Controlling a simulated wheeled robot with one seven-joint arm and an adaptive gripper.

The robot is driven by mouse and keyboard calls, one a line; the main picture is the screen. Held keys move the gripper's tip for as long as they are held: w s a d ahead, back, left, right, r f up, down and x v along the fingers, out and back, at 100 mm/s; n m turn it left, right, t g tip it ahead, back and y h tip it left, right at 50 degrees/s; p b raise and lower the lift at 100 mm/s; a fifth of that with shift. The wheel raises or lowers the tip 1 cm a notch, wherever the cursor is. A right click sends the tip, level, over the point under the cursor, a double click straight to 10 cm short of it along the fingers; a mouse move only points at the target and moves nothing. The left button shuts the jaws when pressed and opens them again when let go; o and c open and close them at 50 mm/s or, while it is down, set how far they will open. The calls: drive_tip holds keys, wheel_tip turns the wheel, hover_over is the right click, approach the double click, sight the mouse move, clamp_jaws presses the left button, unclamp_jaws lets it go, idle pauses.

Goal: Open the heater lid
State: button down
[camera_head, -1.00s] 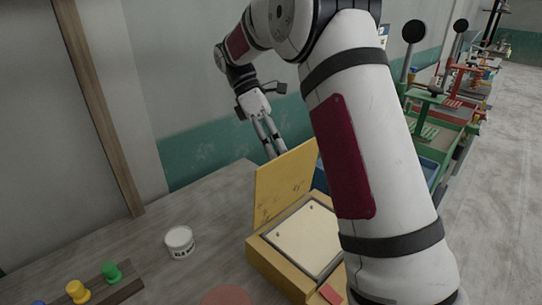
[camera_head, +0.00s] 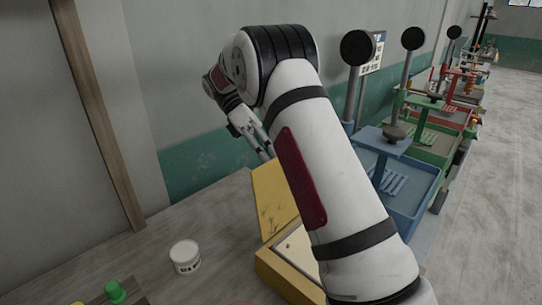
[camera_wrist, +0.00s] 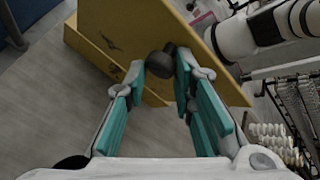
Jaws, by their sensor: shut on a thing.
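The heater is a yellow box (camera_head: 283,277) with a pale top plate (camera_head: 291,248) on the table, partly covered by my arm in the head view. Its yellow lid (camera_head: 271,200) stands raised at the back of the box, and its right part is hidden by my arm. In the wrist view the lid (camera_wrist: 120,25) fills the upper middle, with a dark round knob (camera_wrist: 161,63) on it. My gripper (camera_wrist: 162,70) has its teal-padded fingers on either side of this knob, shut on it. In the head view my gripper (camera_head: 264,146) is behind the lid, its tips partly hidden.
A white tub (camera_head: 185,258) stands on the grey table (camera_head: 135,255) left of the heater. A green peg (camera_head: 115,291) is at the front left. A wall (camera_head: 195,165) is close behind. Blue, green and red carts (camera_head: 410,190) line the right side.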

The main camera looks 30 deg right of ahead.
drive_tip(key=c, duration=1.3)
unclamp_jaws()
drive_tip(key=shift+w+d+f, duration=0.1)
drive_tip(key=shift+f, duration=0.4)
drive_tip(key=shift+w+d+f, duration=0.1)
drive_tip(key=shift+f, duration=0.35)
drive_tip(key=shift+r, duration=0.1)
drive_tip(key=shift+r, duration=0.2)
drive_tip(key=shift+s, duration=0.1)
